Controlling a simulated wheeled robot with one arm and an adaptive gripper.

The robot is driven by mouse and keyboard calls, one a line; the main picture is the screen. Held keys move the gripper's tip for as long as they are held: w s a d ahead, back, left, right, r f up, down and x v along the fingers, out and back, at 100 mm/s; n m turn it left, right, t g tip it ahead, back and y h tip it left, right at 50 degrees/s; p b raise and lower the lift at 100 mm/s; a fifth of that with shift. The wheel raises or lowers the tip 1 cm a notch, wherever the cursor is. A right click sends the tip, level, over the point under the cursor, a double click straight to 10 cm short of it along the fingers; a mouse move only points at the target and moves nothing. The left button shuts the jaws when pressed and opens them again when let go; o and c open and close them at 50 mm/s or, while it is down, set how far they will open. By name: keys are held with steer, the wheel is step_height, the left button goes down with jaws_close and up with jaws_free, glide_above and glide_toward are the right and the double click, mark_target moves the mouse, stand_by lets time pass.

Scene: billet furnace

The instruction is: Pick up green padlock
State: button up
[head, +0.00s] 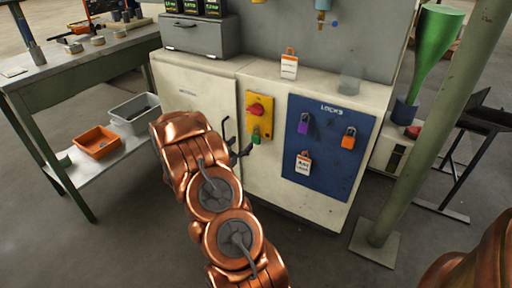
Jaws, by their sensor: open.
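The green padlock (256,136) hangs upright at the lower part of a yellow switch plate (250,104) with a red rotary knob (256,109), on the front of a cream cabinet. My gripper (237,142) is just left of the padlock in the picture, with its dark fingers apart and nothing between them. I cannot tell whether a finger touches the padlock or how far in front of it the fingers are. My copper arm reaches up from the bottom edge and hides part of the cabinet's left side.
A blue locks board (325,178) right of the plate holds a purple padlock (304,124), an orange padlock (348,140) and a white-and-orange tag (303,164). A green post (433,130) stands right. A workbench (95,52) with an orange bin (97,142) and grey bin (134,112) stands left.

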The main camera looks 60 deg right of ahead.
mark_target(255, 137)
steer(key=shift+g, duration=0.3)
steer(key=shift+s+d+f+b, duration=0.2)
steer(key=shift+d+b, duration=0.25)
steer(key=shift+d, duration=0.7)
steer(key=shift+s+d+f+b, duration=0.15)
steer(key=shift+s+d+b, duration=0.2)
steer(key=shift+d, duration=0.85)
steer(key=shift+s+d+f+b, duration=0.15)
steer(key=shift+d+b, duration=0.35)
steer(key=shift+d, duration=0.65)
steer(key=shift+w+d, duration=0.1)
steer(key=shift+d, duration=0.55)
steer(key=shift+c, duration=0.2)
steer(key=c, duration=1.2)
steer(key=shift+c, duration=0.2)
